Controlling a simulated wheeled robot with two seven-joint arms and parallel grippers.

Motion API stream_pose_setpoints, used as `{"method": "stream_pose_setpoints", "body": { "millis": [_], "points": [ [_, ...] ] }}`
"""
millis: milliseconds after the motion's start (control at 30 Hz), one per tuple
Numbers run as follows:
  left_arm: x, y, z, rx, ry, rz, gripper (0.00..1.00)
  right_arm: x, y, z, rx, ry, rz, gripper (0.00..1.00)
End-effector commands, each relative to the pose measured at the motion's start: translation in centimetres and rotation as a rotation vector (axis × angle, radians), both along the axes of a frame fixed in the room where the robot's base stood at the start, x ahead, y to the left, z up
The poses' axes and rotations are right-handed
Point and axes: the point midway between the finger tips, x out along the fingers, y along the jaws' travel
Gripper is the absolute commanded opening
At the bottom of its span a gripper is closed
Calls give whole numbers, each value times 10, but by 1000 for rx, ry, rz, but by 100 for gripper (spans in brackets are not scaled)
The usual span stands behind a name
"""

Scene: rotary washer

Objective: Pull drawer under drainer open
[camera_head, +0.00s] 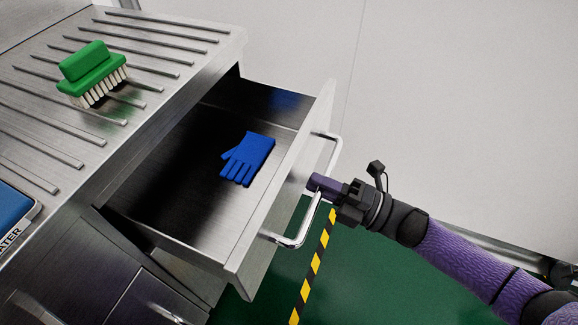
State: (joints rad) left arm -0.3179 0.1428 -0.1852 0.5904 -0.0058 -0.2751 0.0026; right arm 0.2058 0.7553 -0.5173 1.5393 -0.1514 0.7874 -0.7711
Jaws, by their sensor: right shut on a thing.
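The steel drawer (247,240) under the drainer (140,45) stands well open, pulled out towards the right. A blue glove (247,158) lies inside it on the drawer floor. My right gripper (318,186) is shut on the drawer's handle (301,236), around the middle of its bar, at the outer side of the drawer front. The fingers hide a short part of the handle. My left gripper is not in the view.
A green brush (92,74) with white bristles lies on the ribbed drainer top. A blue sign or panel (12,215) is at the left edge. Other drawer fronts (150,302) are below. A yellow and black floor stripe (313,265) crosses the green floor, which is clear. A pale wall stands behind.

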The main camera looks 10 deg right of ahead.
Motion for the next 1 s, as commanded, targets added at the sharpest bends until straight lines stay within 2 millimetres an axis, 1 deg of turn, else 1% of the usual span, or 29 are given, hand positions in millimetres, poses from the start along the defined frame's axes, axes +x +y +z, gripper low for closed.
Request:
{"method": "stream_pose_setpoints", "body": {
  "millis": [100,200,400,600,933,967,1000],
  "points": [
    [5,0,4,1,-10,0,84,-14,-18,0,-3,5,-1,0],
    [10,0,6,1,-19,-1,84,-22,-30,0,-1,4,-1,0],
    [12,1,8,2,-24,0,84,-34,-45,-1,-1,3,0,0],
    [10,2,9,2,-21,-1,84,-37,-51,-1,-1,2,0,0],
    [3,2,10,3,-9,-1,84,-37,-51,-1,-1,2,0,0],
    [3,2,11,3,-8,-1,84,-37,-51,-1,-1,2,0,26],
    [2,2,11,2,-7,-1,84,-37,-51,-1,-1,2,0,35]
  ]
}}
